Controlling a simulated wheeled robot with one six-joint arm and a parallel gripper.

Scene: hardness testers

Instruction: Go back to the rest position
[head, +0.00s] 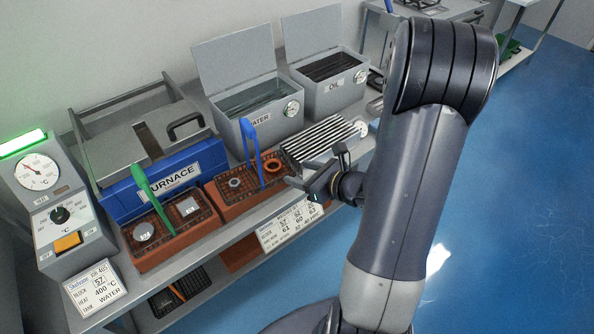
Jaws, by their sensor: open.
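My gripper (304,184) is at the end of my dark grey arm, near the middle of the view. It is over the front edge of the bench, in front of a tray (233,186) with a blue handle (250,140). Its jaws are open and nothing shows between them. It looks close to that tray, but I cannot tell whether they touch. My arm rises in the right half of the view and hides part of the bench behind it.
A tray (165,255) with a green handle (138,182) sits before the blue furnace (172,176). Open WATER (282,122) and OIL (335,95) tanks stand behind a striped rack (318,138). A dial controller (52,205) is at left. Blue floor (510,210) at right is clear.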

